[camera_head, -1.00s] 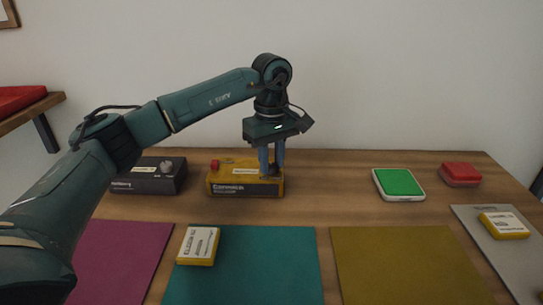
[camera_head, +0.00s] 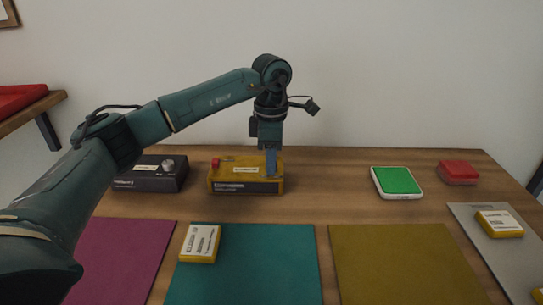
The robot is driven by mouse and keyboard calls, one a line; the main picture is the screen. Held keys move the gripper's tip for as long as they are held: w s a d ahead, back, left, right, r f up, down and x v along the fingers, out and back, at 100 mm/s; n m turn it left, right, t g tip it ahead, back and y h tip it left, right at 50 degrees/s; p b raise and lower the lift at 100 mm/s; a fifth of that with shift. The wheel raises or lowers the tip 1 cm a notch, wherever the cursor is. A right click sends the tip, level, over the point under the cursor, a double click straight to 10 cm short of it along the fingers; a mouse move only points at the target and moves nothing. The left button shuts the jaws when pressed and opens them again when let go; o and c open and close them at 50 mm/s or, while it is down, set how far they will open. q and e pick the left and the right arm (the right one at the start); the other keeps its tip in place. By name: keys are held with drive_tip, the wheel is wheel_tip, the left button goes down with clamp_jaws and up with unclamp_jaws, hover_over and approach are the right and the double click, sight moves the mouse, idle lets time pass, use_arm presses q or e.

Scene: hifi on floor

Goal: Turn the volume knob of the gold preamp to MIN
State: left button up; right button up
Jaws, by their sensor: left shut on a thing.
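The gold preamp (camera_head: 247,187) stands at the back of the wooden table, left of centre, with a red button or knob (camera_head: 215,163) on its top left and a pale label on top. My left gripper (camera_head: 271,172) points straight down onto the right part of the preamp's top. Its fingers are shut on the volume knob, which they hide. The knob's pointer and any MIN mark cannot be seen. My right gripper is not in view.
A dark box with a silver knob (camera_head: 168,164) stands just left of the preamp. A green-topped device (camera_head: 397,182) and a red block (camera_head: 459,172) lie to the right. Magenta, teal (camera_head: 300,262) and mustard mats (camera_head: 400,265) cover the front. Yellow boxes lie on the teal mat (camera_head: 199,243) and grey tray (camera_head: 499,223).

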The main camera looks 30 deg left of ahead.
use_arm(q)
drive_tip(key=n, duration=0.5)
drive_tip(key=shift+n+p, duration=0.3)
drive_tip(key=shift+p, duration=0.05)
drive_tip(key=n, duration=0.4)
drive_tip(key=shift+n, duration=0.4)
drive_tip(key=o, duration=1)
wheel_tip(320, 180, up, 13)
idle(0.5)
